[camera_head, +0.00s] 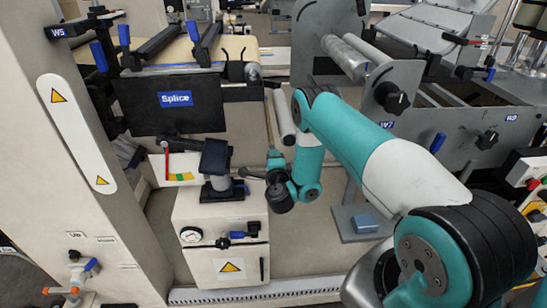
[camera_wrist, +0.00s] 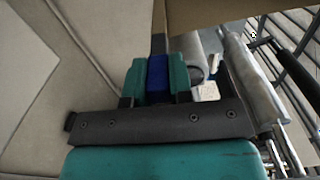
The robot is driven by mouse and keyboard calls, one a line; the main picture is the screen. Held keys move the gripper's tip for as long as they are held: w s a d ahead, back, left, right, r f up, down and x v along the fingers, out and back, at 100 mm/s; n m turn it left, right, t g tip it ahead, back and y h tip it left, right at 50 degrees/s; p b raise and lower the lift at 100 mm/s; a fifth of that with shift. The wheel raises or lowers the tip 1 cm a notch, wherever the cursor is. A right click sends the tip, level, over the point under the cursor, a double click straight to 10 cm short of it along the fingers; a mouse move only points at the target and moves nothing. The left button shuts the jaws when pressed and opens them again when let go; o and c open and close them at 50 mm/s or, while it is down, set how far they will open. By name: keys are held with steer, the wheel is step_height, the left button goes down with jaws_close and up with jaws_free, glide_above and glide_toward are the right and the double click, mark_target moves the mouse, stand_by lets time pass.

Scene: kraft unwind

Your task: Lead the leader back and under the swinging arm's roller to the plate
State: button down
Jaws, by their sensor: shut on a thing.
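My gripper (camera_wrist: 157,92) shows its teal fingers in the wrist view, shut on a blue piece (camera_wrist: 157,72) with a dark strip above it. I take this piece for the leader's grip; the leader sheet itself I cannot make out clearly. In the head view my wrist (camera_head: 306,172) is below a slim grey roller (camera_head: 284,116), and my fingertips are not clear there. That roller may be the swinging arm's; pale rollers also show right of the fingers in the wrist view (camera_wrist: 252,78). The dark plate marked Splice (camera_head: 175,118) stands left of my wrist.
A cream cabinet (camera_head: 222,222) with a gauge and a dark clamp-like post (camera_head: 215,165) stands close left of my wrist. A grey side frame (camera_head: 445,125) with knobs is at the right. A small blue block (camera_head: 364,223) lies on a grey ledge below.

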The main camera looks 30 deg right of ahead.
steer(key=shift+f, duration=0.6)
steer(key=shift+r, duration=0.1)
steer(key=shift+s+d+f, duration=0.4)
steer(key=shift+d+f, duration=0.4)
steer(key=shift+f, duration=0.05)
